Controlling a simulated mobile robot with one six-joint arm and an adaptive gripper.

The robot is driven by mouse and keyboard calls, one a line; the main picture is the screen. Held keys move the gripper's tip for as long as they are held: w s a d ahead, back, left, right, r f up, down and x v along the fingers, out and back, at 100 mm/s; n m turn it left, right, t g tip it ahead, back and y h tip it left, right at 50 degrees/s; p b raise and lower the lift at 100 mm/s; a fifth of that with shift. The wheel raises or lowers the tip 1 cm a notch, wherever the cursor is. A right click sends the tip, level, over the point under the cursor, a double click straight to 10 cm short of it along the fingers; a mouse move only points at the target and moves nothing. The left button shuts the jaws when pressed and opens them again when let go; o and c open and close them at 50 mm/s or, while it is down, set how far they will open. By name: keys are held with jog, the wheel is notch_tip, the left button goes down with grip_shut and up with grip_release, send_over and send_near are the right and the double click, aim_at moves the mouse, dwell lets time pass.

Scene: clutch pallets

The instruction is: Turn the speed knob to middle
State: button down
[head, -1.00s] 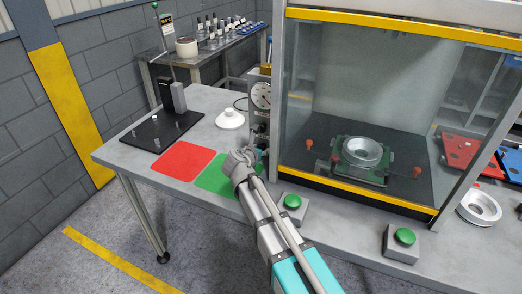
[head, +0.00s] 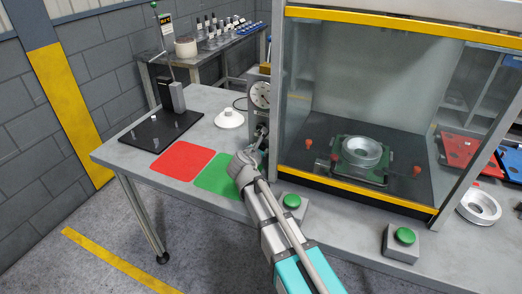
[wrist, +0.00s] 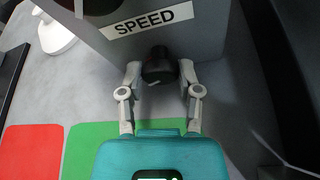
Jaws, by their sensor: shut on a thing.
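The speed knob (wrist: 158,66) is a dark round knob on the grey panel, below a white label (wrist: 150,19) reading SPEED, in the wrist view. A light pointer mark shows on its lower face, slanting a little. My gripper (wrist: 159,76) has one finger on each side of the knob and is shut on it. In the head view my gripper (head: 260,138) is at the front of the control box, under the round dial gauge (head: 260,95). The knob is largely hidden by the gripper there.
A red mat (head: 182,161) and a green mat (head: 216,175) lie on the grey table left of my arm. The glass-fronted machine with a yellow lower rail (head: 355,193) stands to the right. Green buttons (head: 292,201) sit on boxes in front.

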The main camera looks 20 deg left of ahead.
jog(key=shift+d+m+y, duration=0.1)
jog(key=shift+m+y, duration=0.6)
jog(key=shift+m, duration=0.2)
jog(key=shift+b, duration=0.3)
jog(key=shift+c, duration=1.5)
grip_release()
jog(key=shift+c, duration=1.4)
jog(key=shift+w+h, duration=0.15)
jog(key=shift+h, duration=0.15)
